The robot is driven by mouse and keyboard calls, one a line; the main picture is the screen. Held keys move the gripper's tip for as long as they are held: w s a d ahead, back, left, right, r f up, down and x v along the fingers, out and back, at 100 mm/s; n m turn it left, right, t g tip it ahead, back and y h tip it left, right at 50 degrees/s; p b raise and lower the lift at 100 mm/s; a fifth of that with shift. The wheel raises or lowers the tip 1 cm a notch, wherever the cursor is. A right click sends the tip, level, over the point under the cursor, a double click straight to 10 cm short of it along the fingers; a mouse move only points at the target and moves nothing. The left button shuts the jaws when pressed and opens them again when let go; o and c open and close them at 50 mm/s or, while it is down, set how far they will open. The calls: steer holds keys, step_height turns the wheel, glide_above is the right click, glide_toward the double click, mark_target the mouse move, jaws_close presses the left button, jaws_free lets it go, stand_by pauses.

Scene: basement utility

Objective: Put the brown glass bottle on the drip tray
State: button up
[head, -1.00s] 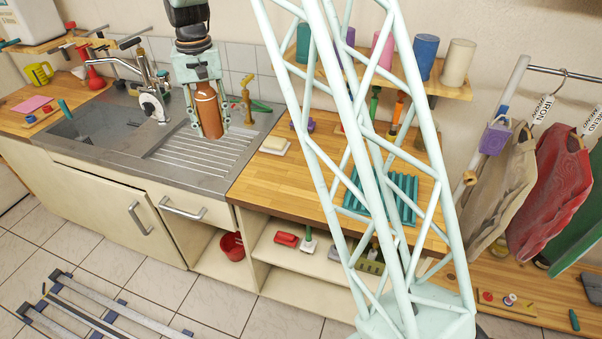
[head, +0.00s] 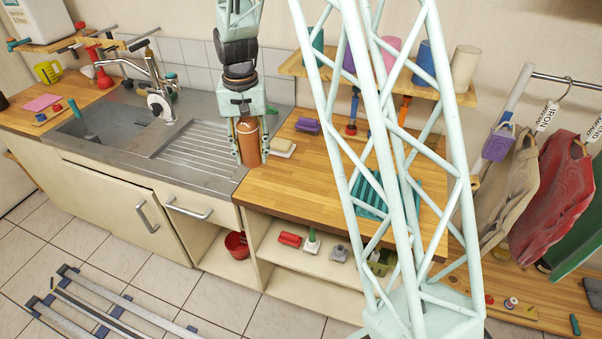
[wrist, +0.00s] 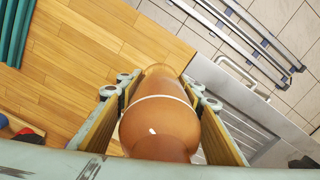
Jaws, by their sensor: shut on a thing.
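The brown glass bottle (head: 249,148) is upright between the fingers of my gripper (head: 250,158), over the wooden counter's left end beside the sink. In the wrist view the bottle (wrist: 160,125) fills the space between both finger pads, with a pale ring around it. I cannot tell from these views whether its base touches the counter. A teal ribbed tray (head: 366,190), which looks like the drip tray, lies on the counter to the right, partly behind my lattice column. Its ribs also show at the wrist view's upper left (wrist: 20,30).
A soap-like pale block on a dish (head: 282,146) lies just right of the bottle, with a purple object (head: 308,125) beyond. Bare wooden counter (head: 290,185) lies between the bottle and the teal tray. The ribbed steel drainboard (head: 195,155) is at left. A cup shelf (head: 440,95) hangs behind.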

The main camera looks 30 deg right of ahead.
steer(key=s+d+f+m, duration=0.1)
steer(key=s, duration=0.4)
steer(key=s+d+f+p, duration=0.1)
steer(key=s, duration=0.4)
steer(key=s+d+f+m+p, duration=0.1)
steer(key=s+d+f, duration=0.1)
steer(key=s, duration=0.4)
steer(key=shift+s+d+m, duration=0.1)
steer(key=shift+m, duration=0.2)
steer(key=p, duration=0.1)
glide_above(301, 175)
steer(key=shift+s+a+f, duration=0.15)
steer(key=shift+f, duration=0.2)
steer(key=shift+s+a+f, duration=0.15)
steer(key=shift+f, duration=0.2)
steer(key=shift+w+d, duration=0.1)
steer(key=shift+w+d, duration=0.2)
steer(key=shift+f, duration=1.8)
steer(key=shift+f, duration=0.15)
steer(key=o, duration=1)
